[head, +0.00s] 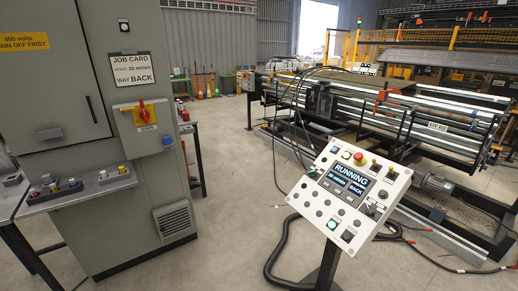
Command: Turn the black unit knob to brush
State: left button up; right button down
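Neither of my grippers is in view. A black unit (322,101) is mounted on the roller machine in the middle distance; it is too small to make out a knob on it. A white tilted control panel (309,205) stands nearer. It has several black knobs, one of them at its right side (383,194), and their labels are too small to read. Its screen (347,180) reads RUNNING, 30 and BACK. A red mushroom button (359,158) sits at its top. I cannot tell which knob is the black unit knob or where it points.
A grey cabinet (90,120) at left carries a red switch (142,112) and a job card (133,70) reading WAY BACK. A side shelf (90,192) holds small switches. The roller machine (425,125) fills the right. Black cables (277,250) lie on the floor around the panel's post.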

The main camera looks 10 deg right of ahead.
aim_at(370, 212)
jog(key=z, duration=1.4)
